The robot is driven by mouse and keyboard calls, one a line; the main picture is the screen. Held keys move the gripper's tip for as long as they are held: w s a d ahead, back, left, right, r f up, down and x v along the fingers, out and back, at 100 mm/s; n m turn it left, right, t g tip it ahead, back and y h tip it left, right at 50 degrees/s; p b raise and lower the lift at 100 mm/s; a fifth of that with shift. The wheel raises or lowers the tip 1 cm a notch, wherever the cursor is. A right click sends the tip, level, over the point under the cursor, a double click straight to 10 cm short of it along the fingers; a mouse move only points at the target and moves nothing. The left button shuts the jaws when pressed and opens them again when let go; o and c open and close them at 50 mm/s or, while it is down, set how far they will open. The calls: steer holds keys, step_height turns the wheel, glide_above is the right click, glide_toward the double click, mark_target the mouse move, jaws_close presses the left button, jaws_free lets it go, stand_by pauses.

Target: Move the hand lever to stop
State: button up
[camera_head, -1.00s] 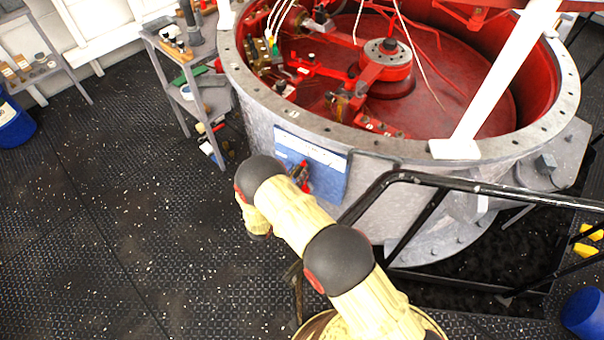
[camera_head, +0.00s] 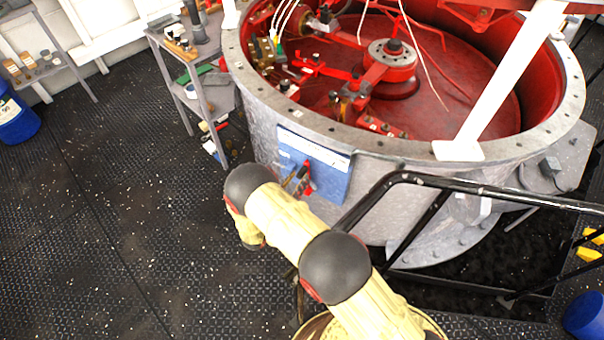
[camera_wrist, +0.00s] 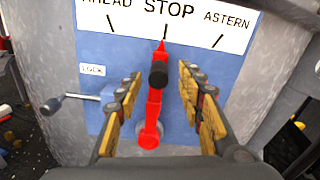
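The hand lever (camera_wrist: 153,112) is red with a black knob, on a blue panel (camera_wrist: 185,128). In the wrist view its pointed tip is at the mark under STOP, between AHEAD on the left and ASTERN on the right. My gripper (camera_wrist: 160,75) is open, with one yellow-padded finger on each side of the lever. Gaps show between the fingers and the lever. In the head view the blue panel (camera_head: 332,180) is on the side of the grey drum, and the lever is a small red shape (camera_head: 307,178) partly hidden by my gripper.
A smaller lock handle (camera_wrist: 75,100) sticks out left of the panel beside a LOCK label (camera_wrist: 92,70). A black railing (camera_head: 440,181) runs right of my arm. A grey shelf (camera_head: 205,100) stands at the left of the drum (camera_head: 375,150).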

steer(key=v, duration=0.7)
steer(key=shift+s+a, duration=0.2)
steer(key=shift+s, duration=0.15)
steer(key=shift+c, duration=0.2)
